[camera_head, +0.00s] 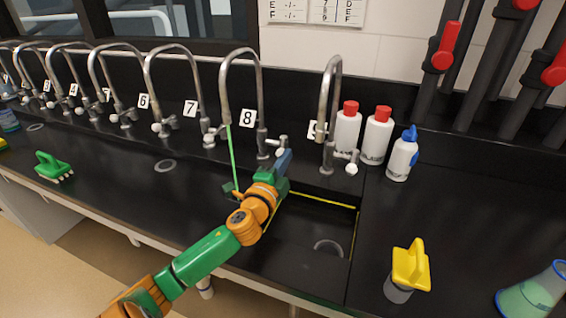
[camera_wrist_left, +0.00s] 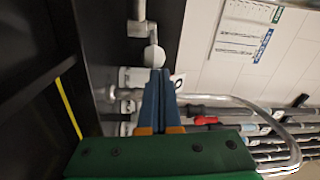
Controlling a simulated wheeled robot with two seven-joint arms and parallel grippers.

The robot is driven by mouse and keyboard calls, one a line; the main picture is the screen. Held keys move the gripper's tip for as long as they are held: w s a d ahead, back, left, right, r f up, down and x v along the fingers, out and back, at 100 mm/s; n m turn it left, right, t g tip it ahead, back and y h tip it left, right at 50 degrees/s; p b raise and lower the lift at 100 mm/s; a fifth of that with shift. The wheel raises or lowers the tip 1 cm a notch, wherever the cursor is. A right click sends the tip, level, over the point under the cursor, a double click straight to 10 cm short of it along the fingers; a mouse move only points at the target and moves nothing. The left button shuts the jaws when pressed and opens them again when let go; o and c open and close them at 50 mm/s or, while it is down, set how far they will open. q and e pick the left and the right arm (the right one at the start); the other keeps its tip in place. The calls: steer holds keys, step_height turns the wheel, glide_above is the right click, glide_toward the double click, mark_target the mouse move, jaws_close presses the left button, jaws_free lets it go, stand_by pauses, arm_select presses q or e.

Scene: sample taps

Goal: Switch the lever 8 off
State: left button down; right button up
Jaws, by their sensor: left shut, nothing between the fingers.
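The tap labelled 8 (camera_head: 261,105) is a tall grey gooseneck at the back of the sink. A thin green stream (camera_head: 232,155) falls from its spout. Its lever (camera_head: 279,141) sticks out to the right with a white rounded end. My left gripper (camera_head: 285,155) has its blue fingers shut and empty, right by that lever. In the left wrist view the fingers (camera_wrist_left: 160,73) point at a white rounded lever end (camera_wrist_left: 153,56). Whether they touch it I cannot tell. My right gripper is out of view.
Another tap (camera_head: 326,110) stands to the right, close to my gripper. White bottles with red caps (camera_head: 376,138) and a blue-capped bottle (camera_head: 402,157) stand beside it. More numbered taps line the left. A yellow-handled item (camera_head: 409,265) and a flask (camera_head: 533,296) are at right.

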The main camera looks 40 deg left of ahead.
arm_select(q)
steer(key=shift+s+a+f, duration=0.1)
steer(key=shift+s+a, duration=0.05)
steer(key=shift+a, duration=0.35)
steer(key=shift+s+a+f, duration=0.1)
steer(key=shift+s+a, duration=0.05)
steer(key=shift+a, duration=0.35)
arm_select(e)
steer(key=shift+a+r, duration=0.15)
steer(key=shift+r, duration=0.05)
arm_select(q)
steer(key=shift+a, duration=0.15)
